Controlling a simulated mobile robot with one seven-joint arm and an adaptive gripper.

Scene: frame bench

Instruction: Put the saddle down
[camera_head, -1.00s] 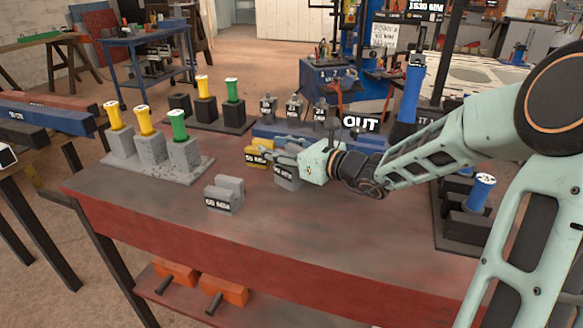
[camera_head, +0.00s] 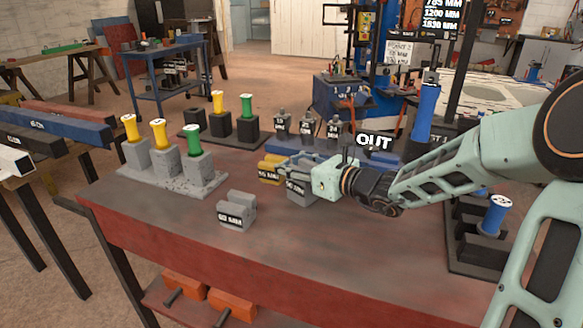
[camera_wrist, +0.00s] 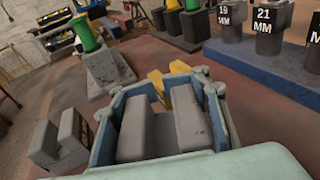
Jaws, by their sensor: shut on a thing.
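A grey saddle (camera_head: 297,195) with two upright cheeks is between the fingers of my gripper (camera_head: 305,172), low over the red bench (camera_head: 200,250). I cannot tell whether its underside touches the bench. In the wrist view, the fingers of my gripper (camera_wrist: 160,105) lie along both sides of the saddle (camera_wrist: 192,120), and it looks upright. A yellow saddle (camera_head: 270,170) stands just beyond it. Another grey saddle (camera_head: 237,211), labelled 60 MM, stands apart at the left front and also shows in the wrist view (camera_wrist: 60,142).
A grey stand (camera_head: 180,187) with yellow and green spools is at the left. A dark stand (camera_head: 222,138) with similar spools is behind it. The bench front is clear.

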